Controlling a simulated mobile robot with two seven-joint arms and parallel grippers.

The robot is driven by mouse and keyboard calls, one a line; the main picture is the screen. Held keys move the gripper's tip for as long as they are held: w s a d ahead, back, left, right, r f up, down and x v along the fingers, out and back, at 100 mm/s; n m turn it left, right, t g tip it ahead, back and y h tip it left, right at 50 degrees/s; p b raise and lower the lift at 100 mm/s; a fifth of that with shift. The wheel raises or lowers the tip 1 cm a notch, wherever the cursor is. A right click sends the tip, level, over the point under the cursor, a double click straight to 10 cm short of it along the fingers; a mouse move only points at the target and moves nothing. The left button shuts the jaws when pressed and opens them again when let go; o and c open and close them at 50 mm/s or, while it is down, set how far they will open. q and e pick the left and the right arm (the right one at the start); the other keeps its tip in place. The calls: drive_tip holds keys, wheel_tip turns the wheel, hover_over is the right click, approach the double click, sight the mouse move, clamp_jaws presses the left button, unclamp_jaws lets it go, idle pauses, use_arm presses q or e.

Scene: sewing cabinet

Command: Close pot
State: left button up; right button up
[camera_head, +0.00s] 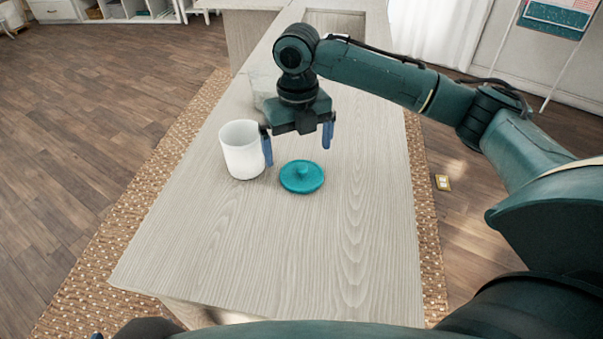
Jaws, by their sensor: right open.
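The pot (242,150) is a white, open-topped cylinder standing upright on the wooden cabinet top. The teal round lid (301,179) with a small knob lies flat on the top, to the right of the pot and apart from it. My right gripper (297,156) is open and empty, pointing down above and slightly behind the lid. Its left blue finger overlaps the pot's right edge in the picture; I cannot tell if they touch. Of my left gripper, only what seems a small blue tip (97,336) shows at the bottom left edge.
A pale, marbled object (262,85) stands behind the pot, partly hidden by my right gripper. The cabinet top (330,260) is bare in front of the lid and to its right. A woven rug (100,265) lies under the cabinet on the wooden floor.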

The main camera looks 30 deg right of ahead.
sight(301, 165)
wheel_tip(301, 165, down, 5)
drive_tip(key=shift+s+d+f+b, duration=0.1)
drive_tip(key=shift+d+b, duration=0.05)
drive_tip(key=shift+b, duration=0.5)
drive_tip(key=c, duration=0.9)
wheel_tip(301, 165, up, 10)
drive_tip(key=p, duration=0.2)
